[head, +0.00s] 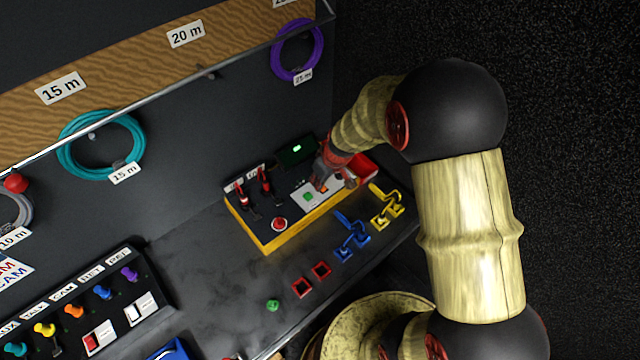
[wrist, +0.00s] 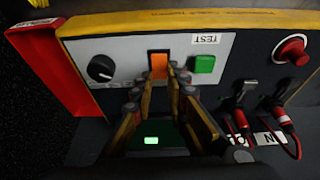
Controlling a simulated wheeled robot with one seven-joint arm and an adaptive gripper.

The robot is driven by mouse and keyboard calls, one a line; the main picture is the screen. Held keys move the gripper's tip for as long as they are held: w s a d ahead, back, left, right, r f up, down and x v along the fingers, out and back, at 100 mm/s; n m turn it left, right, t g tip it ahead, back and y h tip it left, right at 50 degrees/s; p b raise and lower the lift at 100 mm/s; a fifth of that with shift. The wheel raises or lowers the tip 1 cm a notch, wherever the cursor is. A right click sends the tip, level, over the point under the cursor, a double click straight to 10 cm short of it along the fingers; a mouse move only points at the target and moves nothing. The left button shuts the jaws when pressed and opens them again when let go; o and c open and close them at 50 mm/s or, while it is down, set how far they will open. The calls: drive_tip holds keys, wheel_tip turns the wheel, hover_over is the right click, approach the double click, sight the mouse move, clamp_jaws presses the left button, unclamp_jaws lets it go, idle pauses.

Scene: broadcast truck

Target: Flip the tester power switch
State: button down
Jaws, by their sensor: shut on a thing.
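The tester is a yellow-sided box (head: 268,242) with a dark top, on the dark counter. In the wrist view its light panel (wrist: 125,50) carries an orange switch (wrist: 158,64), which I take for the power switch, between a black knob (wrist: 101,69) and a green button (wrist: 205,64) under a TEST label. My gripper (wrist: 159,86) is at the orange switch, one finger on each side, and is shut on it. In the head view my gripper (head: 324,178) is over the light panel and partly hides it. The switch's exact tilt cannot be told.
The tester also has a red button (head: 279,224), two red-and-black cable plugs (wrist: 285,119) and a lit green screen (head: 297,149). A red holder (wrist: 45,65) stands beside it. Blue (head: 352,236) and yellow (head: 385,206) connectors lie near the counter's edge.

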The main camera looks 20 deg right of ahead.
drive_tip(key=c, duration=1.8)
unclamp_jaws()
drive_tip(key=shift+o, duration=0.2)
drive_tip(key=v, duration=1.2)
